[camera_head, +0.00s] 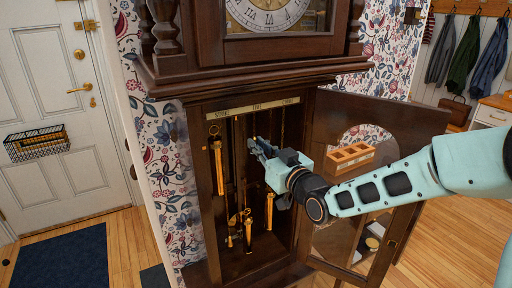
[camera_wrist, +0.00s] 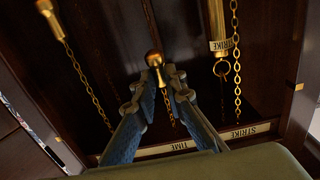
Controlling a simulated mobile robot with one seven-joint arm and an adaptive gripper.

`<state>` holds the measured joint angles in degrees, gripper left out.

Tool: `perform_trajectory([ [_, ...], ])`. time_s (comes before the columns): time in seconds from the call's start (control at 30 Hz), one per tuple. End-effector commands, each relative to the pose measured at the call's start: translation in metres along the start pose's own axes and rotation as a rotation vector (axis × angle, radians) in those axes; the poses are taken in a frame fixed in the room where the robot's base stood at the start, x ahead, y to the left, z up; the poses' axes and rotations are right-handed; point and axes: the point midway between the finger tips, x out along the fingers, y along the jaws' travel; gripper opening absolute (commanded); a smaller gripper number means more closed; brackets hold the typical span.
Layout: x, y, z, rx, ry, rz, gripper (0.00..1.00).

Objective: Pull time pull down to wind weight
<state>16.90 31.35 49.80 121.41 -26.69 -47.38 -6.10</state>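The tall clock's case (camera_head: 225,115) stands open, with a brass label strip (camera_head: 252,108) inside its top. In the wrist view, which is upside down, the TIME label (camera_wrist: 176,147) is at the bottom centre. A brass knob (camera_wrist: 154,58) hangs on the chain (camera_wrist: 168,108) in line with that label. My gripper (camera_head: 258,146) reaches into the case from the right. In the wrist view my gripper (camera_wrist: 156,78) is open, its fingertips on either side of the knob's chain end. I see no clear contact. The knob is hard to make out in the head view.
The STRIKE weight (camera_wrist: 217,28) hangs beside my fingers; it is high on the left in the head view (camera_head: 218,168). Another weight (camera_head: 269,211) hangs low right. A second brass pull (camera_wrist: 50,18) hangs nearby. The glazed door (camera_head: 375,118) stands open behind my arm.

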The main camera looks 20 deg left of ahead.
Motion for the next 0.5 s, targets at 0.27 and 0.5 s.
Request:
perform_trajectory([
  [0.27,-0.0002,0.0,0.0003,0.0,0.0,0.0,0.0],
  [0.5,-0.0003,0.0,0.0071,0.0,-0.001,0.0,0.0],
])
